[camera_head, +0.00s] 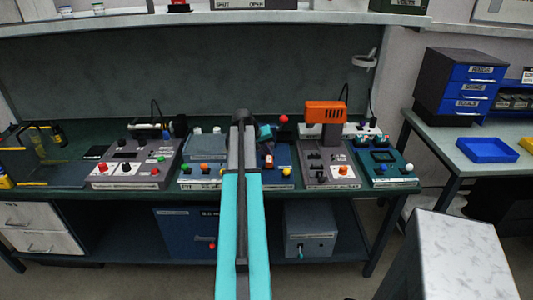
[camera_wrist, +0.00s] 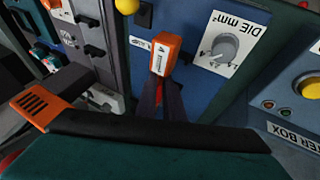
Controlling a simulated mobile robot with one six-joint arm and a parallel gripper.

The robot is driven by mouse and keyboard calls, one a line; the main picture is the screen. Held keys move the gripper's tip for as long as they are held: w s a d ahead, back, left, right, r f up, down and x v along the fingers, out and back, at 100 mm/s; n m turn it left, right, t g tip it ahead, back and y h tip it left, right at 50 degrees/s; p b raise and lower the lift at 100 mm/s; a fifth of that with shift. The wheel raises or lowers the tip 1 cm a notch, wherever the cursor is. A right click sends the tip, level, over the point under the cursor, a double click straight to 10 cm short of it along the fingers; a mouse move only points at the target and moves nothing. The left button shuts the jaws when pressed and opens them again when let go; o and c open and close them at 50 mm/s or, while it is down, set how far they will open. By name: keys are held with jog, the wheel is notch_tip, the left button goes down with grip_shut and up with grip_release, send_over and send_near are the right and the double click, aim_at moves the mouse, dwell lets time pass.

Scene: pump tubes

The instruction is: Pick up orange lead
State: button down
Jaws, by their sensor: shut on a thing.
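In the wrist view, a small orange block with a pale label (camera_wrist: 165,54), which I take to be the orange lead's end, stands upright at the tips of my gripper (camera_wrist: 164,88). The dark fingers look closed on its lower part. It is in front of a blue panel with a grey dial (camera_wrist: 224,47) marked DIE mm. No cord can be made out.
An orange slotted unit (camera_head: 325,112) stands at the back of the bench; it also shows in the wrist view (camera_wrist: 40,105). Control boxes with coloured knobs line the bench, including a grey one (camera_head: 130,165) and a teal one (camera_head: 385,160). A blue tray (camera_head: 486,150) is on the right table.

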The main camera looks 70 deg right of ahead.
jog(key=s+a+r+b, duration=0.1)
jog(key=s+a+b, duration=0.2)
jog(key=s+a, duration=0.3)
jog(key=a, duration=0.5)
jog(key=shift+a, duration=0.3)
jog(key=shift+r, duration=0.15)
dwell(0.4)
